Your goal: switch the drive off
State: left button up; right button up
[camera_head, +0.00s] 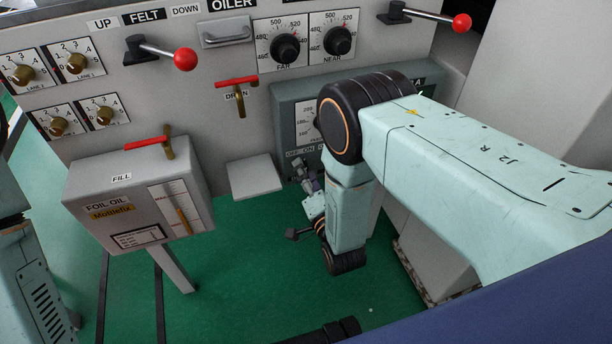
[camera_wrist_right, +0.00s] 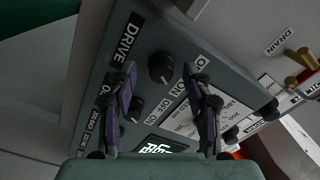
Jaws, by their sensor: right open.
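The grey-green control box (camera_head: 285,103) is mostly hidden behind my right arm in the head view. In the right wrist view, its panel (camera_wrist_right: 190,48) fills the middle, with a DRIVE label (camera_wrist_right: 127,38) near its edge. A black knob (camera_wrist_right: 161,67) near that label shows between my fingertips; a smaller knob (camera_wrist_right: 136,108) lies below it. OFF and ON labels stand around them; I cannot tell which way the knobs are set. My right gripper (camera_wrist_right: 158,72) is open and empty in front of the panel; it also shows small in the head view (camera_head: 306,174). I cannot tell if it touches.
A foil oil box (camera_head: 85,190) on a post stands left on the green floor. A red-handled drain valve (camera_head: 238,92), a pale ledge (camera_head: 254,176) and red-ball levers (camera_head: 184,60) stick out from the machine wall. Green floor (camera_head: 240,290) is open below.

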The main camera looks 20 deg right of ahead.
jog(key=shift+a, duration=0.1)
jog(key=shift+c, duration=0.5)
grip_shut()
jog(key=shift+n, duration=0.3)
jog(key=n+p, duration=0.1)
jog(key=n, duration=1)
jog(key=shift+s+f, duration=0.1)
jog(key=shift+n, duration=0.3)
